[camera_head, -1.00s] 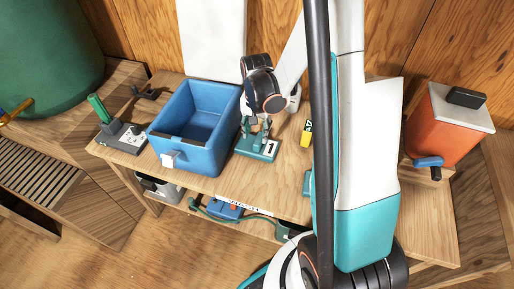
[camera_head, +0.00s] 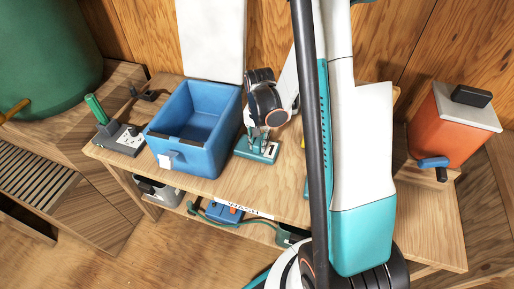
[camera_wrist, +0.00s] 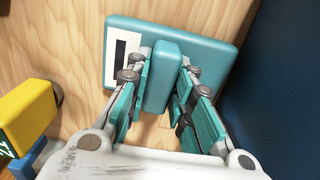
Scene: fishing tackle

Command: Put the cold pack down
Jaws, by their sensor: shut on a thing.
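The cold pack is a flat teal block with a raised grip bar and a white label with a black stripe. In the head view the cold pack (camera_head: 262,155) is at the wooden bench top, just right of the blue bin. In the wrist view the cold pack (camera_wrist: 208,55) lies flat against the wood grain; I cannot tell whether a small gap remains under it. My gripper (camera_wrist: 165,82) is shut on the raised bar, one finger on each side. In the head view my gripper (camera_head: 258,137) points down over the pack, its fingers partly hidden by the wrist.
The open blue bin (camera_head: 182,157) stands close to the pack's left. A grey block with a green handle (camera_head: 118,138) is further left. A yellow object (camera_wrist: 26,118) sits near the gripper. My arm hides much of the bench's right. An orange container (camera_head: 450,125) is at the far right.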

